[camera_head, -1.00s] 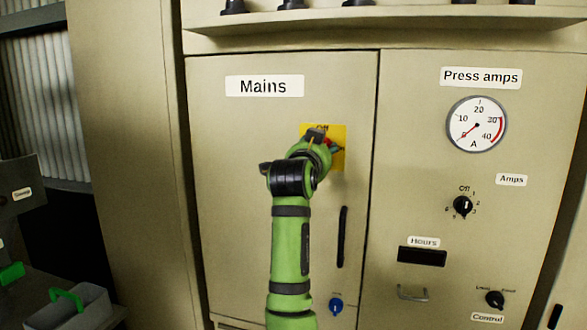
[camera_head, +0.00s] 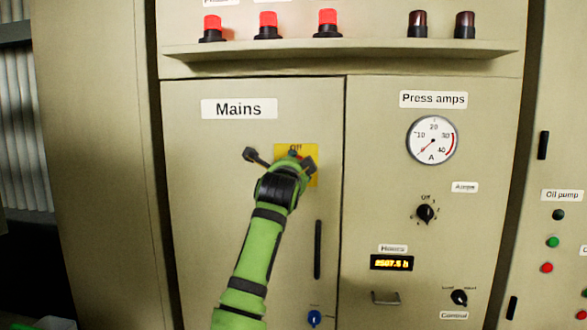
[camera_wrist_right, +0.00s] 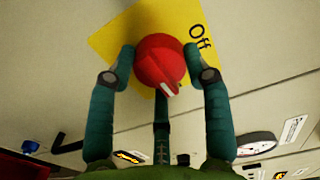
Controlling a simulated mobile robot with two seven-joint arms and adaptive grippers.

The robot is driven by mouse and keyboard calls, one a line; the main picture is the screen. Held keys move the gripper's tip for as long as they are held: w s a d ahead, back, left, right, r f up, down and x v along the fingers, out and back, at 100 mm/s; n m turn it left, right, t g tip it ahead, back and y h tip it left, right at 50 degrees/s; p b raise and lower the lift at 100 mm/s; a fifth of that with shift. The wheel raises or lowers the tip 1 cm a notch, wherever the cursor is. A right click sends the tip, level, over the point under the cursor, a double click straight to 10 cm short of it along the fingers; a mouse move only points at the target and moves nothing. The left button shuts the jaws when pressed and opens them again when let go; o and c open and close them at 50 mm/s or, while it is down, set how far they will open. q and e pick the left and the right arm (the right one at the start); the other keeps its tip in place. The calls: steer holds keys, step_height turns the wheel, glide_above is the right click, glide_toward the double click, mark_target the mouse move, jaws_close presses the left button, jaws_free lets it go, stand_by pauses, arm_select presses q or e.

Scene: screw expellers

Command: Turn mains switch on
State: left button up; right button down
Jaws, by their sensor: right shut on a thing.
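The mains switch is a red rotary knob (camera_wrist_right: 157,58) on a yellow plate (camera_wrist_right: 112,42) marked "Off". The plate also shows in the head view (camera_head: 313,179) on the cabinet door below the "Mains" label (camera_head: 239,109). My right gripper (camera_wrist_right: 160,66) has its fingers on both sides of the knob and is shut on it. In the wrist view the knob's white mark points down and right, turned away from "Off". In the head view my gripper and wrist mostly hide the knob. My left gripper is not in view.
Three red lamps (camera_head: 268,24) are lit on the ledge above, and two dark lamps (camera_head: 418,24) stand right of them. The hours display (camera_head: 391,262) is lit. A black door handle (camera_head: 318,249) is below right of the plate.

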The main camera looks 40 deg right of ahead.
steer(key=shift+r+m, duration=0.3)
steer(key=shift+m, duration=0.1)
steer(key=c, duration=0.9)
jaws_free()
steer(key=shift+c, duration=0.2)
steer(key=o, duration=0.4)
steer(key=shift+w+d+f, duration=0.1)
steer(key=shift+f, duration=0.1)
steer(key=v, duration=1.2)
